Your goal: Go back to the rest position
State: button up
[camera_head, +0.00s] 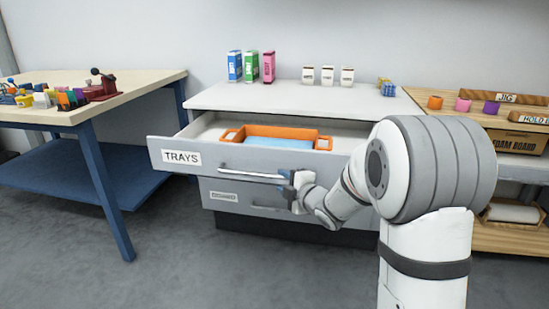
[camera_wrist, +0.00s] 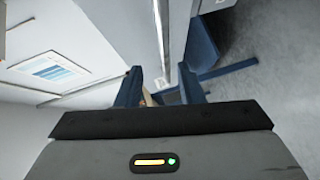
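My gripper (camera_head: 297,190) is at the front of the pulled-out upper drawer (camera_head: 215,157), labelled TRAYS, at the right end of its long bar handle (camera_head: 252,175). In the wrist view my two dark blue fingers (camera_wrist: 161,91) stand apart, and the gripper looks open. A pale strip, perhaps the drawer's edge or handle, runs upward beyond the gap. I cannot tell whether a finger touches the handle. The rest position itself is not marked in any view.
An orange tray (camera_head: 270,131) with a blue inside sits in the open drawer. A lower drawer (camera_head: 240,196) looks shut. A blue-legged table (camera_head: 135,90) stands left and a wooden bench (camera_head: 420,98) right. Boxes stand on the cabinet top (camera_head: 290,97). The floor in front is clear.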

jog(key=s+d+r+m+g+h+p, duration=0.2)
jog(key=s+d+r+m+h+p, duration=0.3)
jog(key=r+p, duration=0.35)
jog(key=s+d+r+m+g+h+p, duration=0.1)
jog(key=s+d+r+m+h+p, duration=0.2)
jog(key=s+d+r+m+p, duration=0.45)
jog(key=s+a+r+m+g+p, duration=0.1)
jog(key=s+r+m+g+p, duration=0.1)
jog(key=s+r+p, duration=0.3)
jog(key=s+a+r+m+g+p, duration=0.1)
jog(key=s+r+m+g+p, duration=0.2)
jog(key=s, duration=0.7)
jog(key=s+a+r+m+g+p, duration=0.1)
jog(key=s+r+m+g+p, duration=0.2)
jog(key=s+r+p, duration=0.4)
jog(key=shift+s+m+p, duration=0.55)
jog(key=shift+s+m, duration=0.1)
jog(key=shift+s, duration=0.15)
